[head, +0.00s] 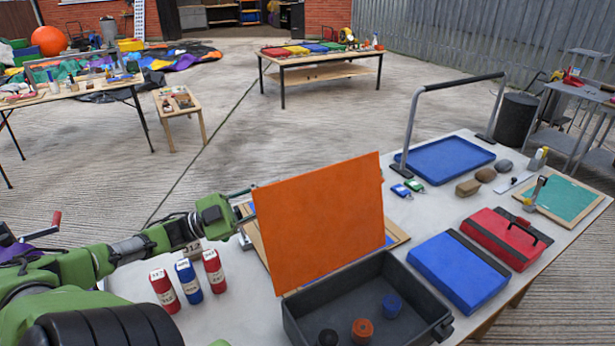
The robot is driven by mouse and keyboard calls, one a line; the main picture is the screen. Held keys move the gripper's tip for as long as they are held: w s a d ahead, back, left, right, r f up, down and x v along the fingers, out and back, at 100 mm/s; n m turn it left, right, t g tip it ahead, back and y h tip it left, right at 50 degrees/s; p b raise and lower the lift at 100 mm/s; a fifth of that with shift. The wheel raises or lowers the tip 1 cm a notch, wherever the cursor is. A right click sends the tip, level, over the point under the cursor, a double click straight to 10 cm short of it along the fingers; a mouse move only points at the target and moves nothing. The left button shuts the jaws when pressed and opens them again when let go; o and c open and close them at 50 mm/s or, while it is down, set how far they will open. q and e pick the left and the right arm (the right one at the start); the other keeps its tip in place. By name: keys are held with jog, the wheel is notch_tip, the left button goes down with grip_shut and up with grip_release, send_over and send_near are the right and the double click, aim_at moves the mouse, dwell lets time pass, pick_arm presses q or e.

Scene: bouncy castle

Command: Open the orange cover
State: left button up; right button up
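The orange cover (322,218) stands raised, nearly upright, at the back edge of a dark grey box (293,318). The box is open at the top. Inside it are a black spool (327,338), an orange spool (362,331) and a blue spool (392,305). My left gripper (246,204) is at the left edge of the cover. Its two fingers look spread apart, one above the other, with their tips partly hidden behind the cover. I cannot tell whether they touch it. My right gripper is not in view.
Red and blue canisters (188,276) stand under my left arm. A closed blue case (460,270) and a red case (506,238) lie right of the box. A blue tray (446,160) and a grey bar frame (464,84) stand at the back of the table.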

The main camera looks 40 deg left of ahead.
aim_at(307, 179)
pick_arm(q)
jog(key=x, duration=0.8)
jog(key=shift+w, duration=0.2)
jog(key=shift+w+d, duration=0.1)
jog(key=shift+w, duration=0.15)
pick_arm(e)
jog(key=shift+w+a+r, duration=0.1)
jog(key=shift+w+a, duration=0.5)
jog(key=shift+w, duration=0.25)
pick_arm(q)
jog(key=c, duration=0.7)
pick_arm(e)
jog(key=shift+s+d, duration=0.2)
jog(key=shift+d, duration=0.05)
